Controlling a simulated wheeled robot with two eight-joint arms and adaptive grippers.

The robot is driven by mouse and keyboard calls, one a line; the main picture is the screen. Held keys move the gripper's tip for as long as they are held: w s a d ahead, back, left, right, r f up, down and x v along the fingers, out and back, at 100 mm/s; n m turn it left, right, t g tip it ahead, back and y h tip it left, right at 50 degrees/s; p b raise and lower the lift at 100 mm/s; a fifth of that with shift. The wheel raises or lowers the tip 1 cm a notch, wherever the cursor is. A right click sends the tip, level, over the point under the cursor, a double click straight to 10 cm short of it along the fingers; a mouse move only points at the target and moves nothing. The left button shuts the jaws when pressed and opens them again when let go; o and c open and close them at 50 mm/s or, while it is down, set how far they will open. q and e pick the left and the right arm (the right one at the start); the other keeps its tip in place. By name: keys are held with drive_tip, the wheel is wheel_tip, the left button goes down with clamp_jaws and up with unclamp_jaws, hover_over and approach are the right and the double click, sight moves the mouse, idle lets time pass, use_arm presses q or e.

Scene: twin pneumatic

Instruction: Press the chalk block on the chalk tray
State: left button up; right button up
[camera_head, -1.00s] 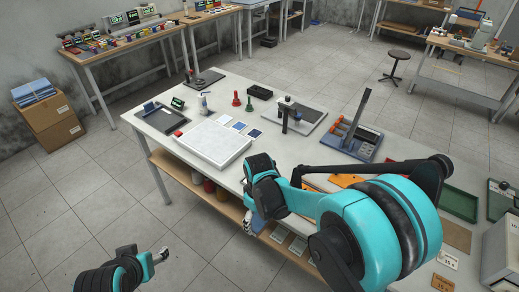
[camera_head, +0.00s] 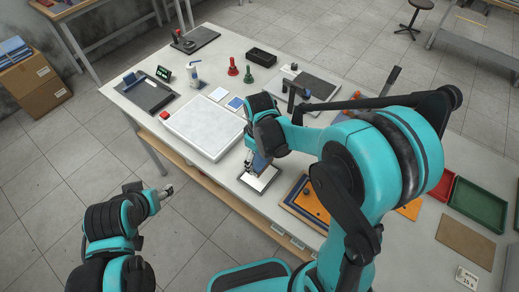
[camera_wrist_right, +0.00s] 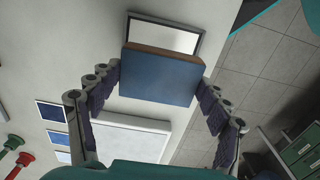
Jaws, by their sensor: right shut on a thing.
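My right gripper (camera_head: 258,160) is shut on a blue block with a brown edge (camera_wrist_right: 160,76), which I take to be the chalk block; the fingers hold it by two opposite sides. In the head view the block is mostly hidden by the gripper. I cannot tell whether block and tray touch. My left gripper (camera_head: 167,191) is off the table's front edge, too small to read.
A large white slab (camera_head: 204,128) lies left of the tray. An orange board (camera_head: 304,202) lies to its right. Red and green bins (camera_head: 478,203) are far right.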

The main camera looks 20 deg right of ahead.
drive_tip(key=shift+f, duration=0.45)
wheel_tip(320, 180, down, 4)
drive_tip(key=b, duration=0.3)
drive_tip(key=shift+w+r, duration=0.1)
drive_tip(key=shift+r, duration=0.1)
drive_tip(key=shift+f+b, duration=0.55)
drive_tip(key=shift+f+b, duration=0.65)
idle(1.1)
drive_tip(key=shift+r+p, duration=0.95)
drive_tip(key=shift+r, duration=0.35)
drive_tip(key=shift+s+a+r+p, duration=0.3)
drive_tip(key=shift+a+r+p, duration=0.1)
drive_tip(key=shift+r+p, duration=0.3)
drive_tip(key=shift+s+a+r+p, duration=0.4)
drive_tip(key=shift+r+p, duration=0.1)
drive_tip(key=shift+r, duration=0.3)
drive_tip(key=shift+s+a+r+p, duration=0.25)
drive_tip(key=shift+a+r+p, duration=0.15)
drive_tip(key=shift+r+p, duration=0.3)
